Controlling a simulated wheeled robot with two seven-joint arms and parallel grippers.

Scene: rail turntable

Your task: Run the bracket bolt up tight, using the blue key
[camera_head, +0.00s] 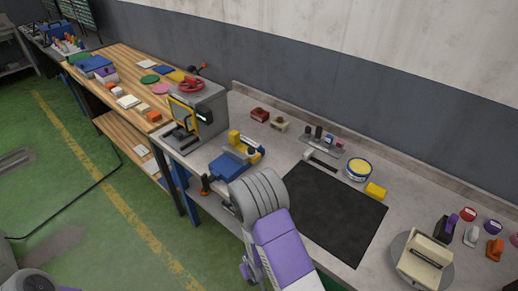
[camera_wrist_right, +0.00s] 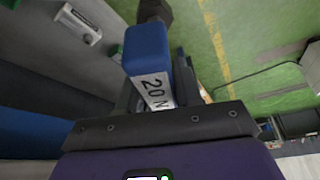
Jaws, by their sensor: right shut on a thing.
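In the right wrist view, a blue key (camera_wrist_right: 147,50) with a white "20 N" label sits between the fingers of my right gripper (camera_wrist_right: 158,98), which is shut on it. The key's dark end points to the top of the picture, over the green floor. In the head view my right arm comes in at the bottom middle and its gripper is hidden. I cannot make out the bracket bolt for certain in either view. My left gripper is not in view.
A grey machine with a red handwheel (camera_head: 191,85) stands at the bench corner. Beside it is a blue vise-like block (camera_head: 228,166) with yellow parts. A black mat (camera_head: 335,215) lies clear.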

